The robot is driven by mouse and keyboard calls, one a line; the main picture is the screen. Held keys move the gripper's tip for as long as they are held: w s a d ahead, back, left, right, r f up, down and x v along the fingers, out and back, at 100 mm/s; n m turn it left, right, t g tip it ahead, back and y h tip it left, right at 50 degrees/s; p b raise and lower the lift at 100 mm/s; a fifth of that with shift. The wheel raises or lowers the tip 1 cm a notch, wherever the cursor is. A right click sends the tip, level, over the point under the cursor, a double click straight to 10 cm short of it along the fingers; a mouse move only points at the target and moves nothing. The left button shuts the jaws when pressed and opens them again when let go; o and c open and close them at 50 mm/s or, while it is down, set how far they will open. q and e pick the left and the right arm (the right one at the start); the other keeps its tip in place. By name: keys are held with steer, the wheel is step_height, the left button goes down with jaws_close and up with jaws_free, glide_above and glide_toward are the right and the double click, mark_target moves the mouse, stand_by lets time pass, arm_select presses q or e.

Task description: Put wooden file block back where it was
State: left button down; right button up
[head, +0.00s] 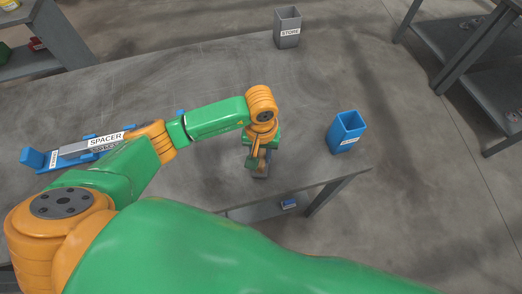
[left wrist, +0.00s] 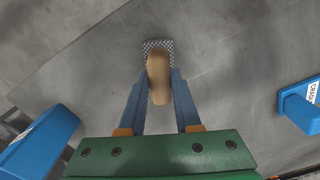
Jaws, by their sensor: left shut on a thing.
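The wooden file block (left wrist: 158,78) is a tan, rounded wooden piece with a dark checkered face at its far end. In the left wrist view it sits between the two fingers of my left gripper (left wrist: 161,76), which is shut on it. In the head view my left gripper (head: 260,163) points down over the front part of the grey table, near its edge. The block shows there only as a small brownish piece (head: 262,170), mostly hidden by the gripper. I cannot tell whether it touches the tabletop. My right gripper is not in view.
A blue bin (head: 346,131) stands right of the gripper, and a grey STORE bin (head: 288,27) farther back. A blue holder (head: 35,159) with a SPACER label beside it lies at left. A small blue item (head: 289,204) sits on a lower shelf. Tabletop (head: 215,70) behind is clear.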

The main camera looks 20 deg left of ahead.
mark_target(261, 156)
arm_select(q)
steer(key=shift+f+b, duration=0.25)
steer(key=shift+b, duration=0.15)
steer(key=c, duration=0.6)
jaws_free()
steer(key=shift+r, duration=0.1)
steer(key=shift+r+p, duration=0.4)
steer(key=shift+p, duration=0.05)
step_height(261, 156, up, 12)
steer(key=b, duration=0.2)
steer(key=shift+f+b, duration=0.2)
steer(key=shift+b, duration=0.1)
